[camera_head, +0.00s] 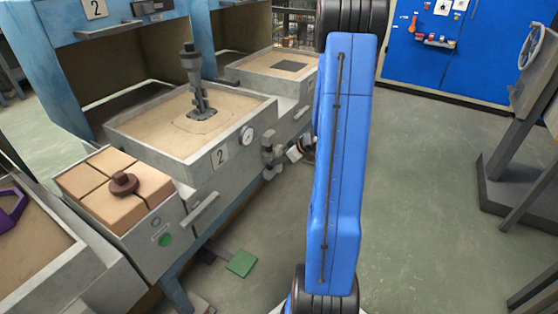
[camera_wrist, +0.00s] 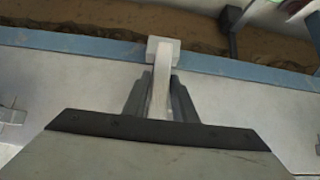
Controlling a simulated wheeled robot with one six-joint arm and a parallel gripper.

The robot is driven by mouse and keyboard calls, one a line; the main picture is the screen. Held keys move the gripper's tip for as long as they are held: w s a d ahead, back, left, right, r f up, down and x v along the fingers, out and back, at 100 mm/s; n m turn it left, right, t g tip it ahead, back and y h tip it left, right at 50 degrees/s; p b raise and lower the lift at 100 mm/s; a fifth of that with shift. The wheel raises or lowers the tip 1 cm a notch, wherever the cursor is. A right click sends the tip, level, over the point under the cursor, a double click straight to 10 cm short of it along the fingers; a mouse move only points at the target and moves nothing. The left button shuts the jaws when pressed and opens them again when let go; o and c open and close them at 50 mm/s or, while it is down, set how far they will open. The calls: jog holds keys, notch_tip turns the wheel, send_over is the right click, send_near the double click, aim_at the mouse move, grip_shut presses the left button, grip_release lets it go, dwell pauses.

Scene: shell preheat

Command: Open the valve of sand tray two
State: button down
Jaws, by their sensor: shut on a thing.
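Sand tray two (camera_head: 135,138) is a grey sand-filled tray with a plate marked 2 (camera_head: 220,155) and a round gauge (camera_head: 247,134) on its front. A grey valve fitting (camera_head: 269,154) sits on the front, to the right of the gauge and below the rim. In the wrist view, a pale lever (camera_wrist: 163,68) stands out from a square block. My gripper (camera_wrist: 161,88) is shut on this lever, with one grey finger on each side. My blue arm covers part of the area right of the valve in the head view, and the gripper's grip is not clear there.
A grey upright fixture (camera_head: 196,85) stands in the sand. Left of the tray is a block with a brown knob (camera_head: 124,184), a handle and a green button (camera_head: 165,240). A green pedal (camera_head: 241,263) lies on the floor. Open floor lies right of my arm, before a grey stand (camera_head: 510,160).

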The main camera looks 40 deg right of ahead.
dwell(0.3)
jog(key=c, duration=1.6)
grip_release()
jog(key=v, duration=1.7)
jog(key=shift+r, duration=0.2)
jog(key=s+a+r+g, duration=0.2)
jog(key=a+r, duration=0.2)
jog(key=a, duration=0.8)
jog(key=s+a+r+g, duration=0.15)
jog(key=a+r, duration=0.25)
jog(key=a, duration=0.8)
jog(key=s+a+r+m+h, duration=0.1)
jog(key=s+a, duration=0.2)
jog(key=s, duration=0.2)
jog(key=s+a+r+m+h, duration=0.1)
jog(key=s+a, duration=0.3)
jog(key=s, duration=0.1)
jog(key=s+a+r+m+h, duration=0.1)
jog(key=s+a+r+m, duration=0.1)
jog(key=s+a, duration=0.2)
jog(key=shift+s, duration=0.65)
